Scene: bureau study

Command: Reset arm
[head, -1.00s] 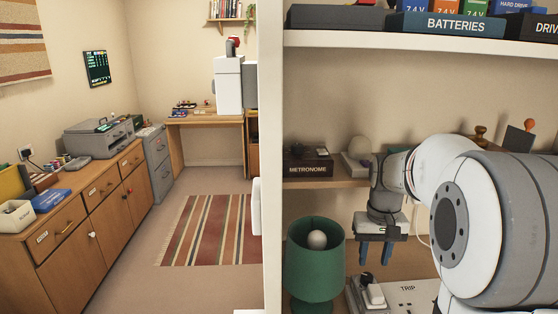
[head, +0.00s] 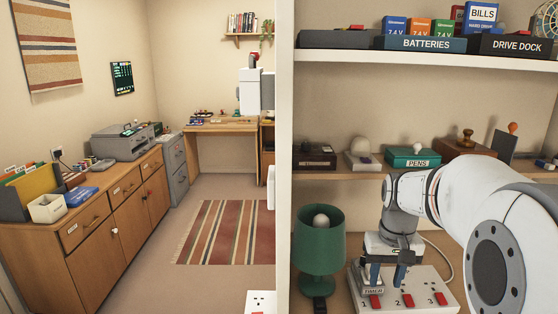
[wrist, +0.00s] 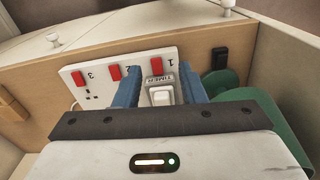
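My gripper (head: 387,276) hangs fingers-down over the white socket strip (head: 432,295) on the lower right shelf. Its two blue fingers are apart. In the wrist view, a grey-white plug labelled TIMER (wrist: 160,92) shows in the space between the fingers (wrist: 158,88), with a gap on its left. In the head view, the TIMER plug (head: 372,291) is at the strip's left end, partly hidden by a finger. The strip has red switches numbered 1, 2 and 3. I cannot tell whether a finger touches the plug.
A green lamp (head: 320,245) stands close left of the gripper. Above are a pens box (head: 413,158), metronome (head: 314,160) and stamps on the middle shelf. A white upright (head: 284,180) separates the shelves from the room. The floor by the striped rug (head: 225,232) is clear.

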